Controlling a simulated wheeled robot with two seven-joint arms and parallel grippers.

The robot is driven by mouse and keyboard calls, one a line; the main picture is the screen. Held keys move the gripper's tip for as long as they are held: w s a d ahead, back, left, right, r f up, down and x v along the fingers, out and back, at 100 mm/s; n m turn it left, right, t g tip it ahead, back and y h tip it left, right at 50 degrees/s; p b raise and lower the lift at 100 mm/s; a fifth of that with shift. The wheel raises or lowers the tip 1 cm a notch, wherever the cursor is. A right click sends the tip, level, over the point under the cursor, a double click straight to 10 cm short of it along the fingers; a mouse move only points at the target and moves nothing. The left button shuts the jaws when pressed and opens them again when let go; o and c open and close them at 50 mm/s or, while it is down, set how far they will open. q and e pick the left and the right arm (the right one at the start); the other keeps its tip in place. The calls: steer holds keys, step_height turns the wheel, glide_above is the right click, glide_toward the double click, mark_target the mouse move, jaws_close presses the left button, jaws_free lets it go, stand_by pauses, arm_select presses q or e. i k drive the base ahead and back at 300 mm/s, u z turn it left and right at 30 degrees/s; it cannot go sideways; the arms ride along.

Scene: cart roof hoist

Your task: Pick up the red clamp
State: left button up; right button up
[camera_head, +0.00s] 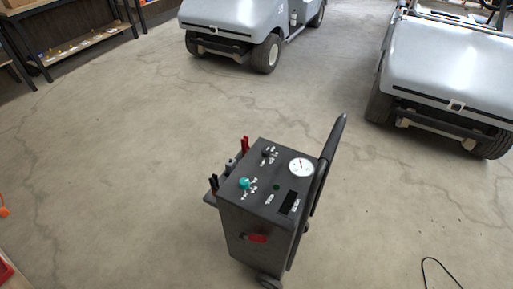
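A red clamp (245,144) stands upright at the far left side of a dark grey wheeled charger cart (233,222). Only its red handles show above the cart's top edge; its lower part is hidden. A black clamp (213,183) stands at the near end of the same side ledge. Neither of my grippers is in view.
The cart has a dial, a teal knob (244,183), a black push handle (330,160) and wheels. Two grey golf carts (228,18) (452,68) stand at the back. A shelf (80,45) is at upper left. A black cable (440,268) lies at lower right.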

mark_target(245, 144)
steer(key=z, duration=2.25)
steer(key=i, duration=2.7)
steer(key=u, duration=2.7)
steer(key=i, duration=3.1)
steer(key=u, duration=3.9)
